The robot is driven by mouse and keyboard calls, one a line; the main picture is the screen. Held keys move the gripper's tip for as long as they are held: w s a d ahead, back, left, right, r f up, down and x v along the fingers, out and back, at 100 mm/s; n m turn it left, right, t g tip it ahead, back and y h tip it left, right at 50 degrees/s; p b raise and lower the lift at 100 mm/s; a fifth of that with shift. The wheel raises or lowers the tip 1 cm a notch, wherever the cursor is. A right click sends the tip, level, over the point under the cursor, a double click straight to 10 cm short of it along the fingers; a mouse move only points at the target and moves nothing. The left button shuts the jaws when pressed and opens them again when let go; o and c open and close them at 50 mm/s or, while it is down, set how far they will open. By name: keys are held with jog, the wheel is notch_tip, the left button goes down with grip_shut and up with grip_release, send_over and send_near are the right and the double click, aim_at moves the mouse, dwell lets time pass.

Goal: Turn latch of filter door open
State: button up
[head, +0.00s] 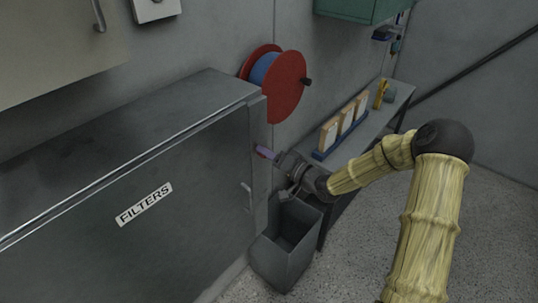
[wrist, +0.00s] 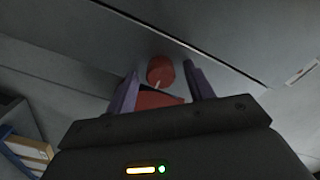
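The filter door is the front of a grey metal cabinet with a FILTERS label (head: 144,204). A small red latch knob (wrist: 160,70) shows in the wrist view on the grey metal, with a white mark below it. A second red patch (wrist: 158,99) lies nearer, between my fingers. My gripper (head: 262,151) is at the cabinet's right edge in the head view. In the wrist view my gripper (wrist: 161,72) has its purple fingers apart, with the knob between or just past the tips. I cannot tell whether they touch it. In the head view the fingers mostly hide the latch.
A small door handle (head: 247,196) sits below my gripper on the cabinet. A grey bin (head: 287,243) stands on the floor under my gripper. A red and blue reel (head: 274,82) hangs on the wall above. A bench (head: 372,124) with boxes stands behind my arm. Floor at right is clear.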

jog(key=b+v, duration=0.5)
jog(key=v, duration=1.2)
jog(key=shift+s, duration=0.2)
jog(key=shift+d+f, duration=0.1)
